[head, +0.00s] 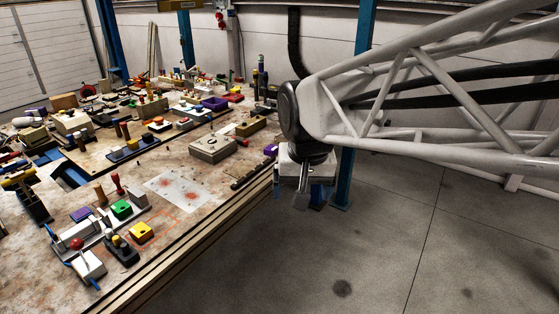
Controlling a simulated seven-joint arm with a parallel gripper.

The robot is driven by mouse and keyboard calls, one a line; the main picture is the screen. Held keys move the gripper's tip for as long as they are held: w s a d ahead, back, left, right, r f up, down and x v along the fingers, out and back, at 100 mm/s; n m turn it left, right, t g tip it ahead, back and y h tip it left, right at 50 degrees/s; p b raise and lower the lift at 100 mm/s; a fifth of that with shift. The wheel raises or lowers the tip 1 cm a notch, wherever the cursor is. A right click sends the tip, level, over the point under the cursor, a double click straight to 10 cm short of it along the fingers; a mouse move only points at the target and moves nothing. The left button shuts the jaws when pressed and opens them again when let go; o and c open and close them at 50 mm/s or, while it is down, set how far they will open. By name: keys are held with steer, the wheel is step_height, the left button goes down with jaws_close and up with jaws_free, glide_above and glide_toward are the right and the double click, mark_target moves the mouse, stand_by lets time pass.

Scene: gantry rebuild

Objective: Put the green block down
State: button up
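A green block (121,209) is at the near left part of the workbench, among small fixtures. It appears to rest in or on a grey holder, and a purple block (82,214) is to its left. My gripper (301,199) hangs at the end of my white arm, beyond the bench's right edge and over the floor. It is well to the right of the green block and apart from it. The fingers are small and dark here, so I cannot tell whether they are open or shut. I see no green block at my gripper.
The workbench (215,210) is crowded with blocks, tools and fixtures toward the back. A yellow block (141,232) sits close to the green one. A pale sheet with red marks (178,188) lies on a clearer patch. A blue post (347,175) stands just behind my gripper.

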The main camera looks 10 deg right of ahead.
steer(key=s+d+f, duration=0.2)
steer(key=s, duration=0.4)
steer(key=s+d+f+n, duration=0.1)
steer(key=s+d+f, duration=0.1)
steer(key=s, duration=0.3)
steer(key=shift+s+d+f+n, duration=0.2)
steer(key=shift+s+d+n, duration=0.1)
steer(key=shift+s+d, duration=0.1)
steer(key=shift+w, duration=0.1)
stand_by(0.6)
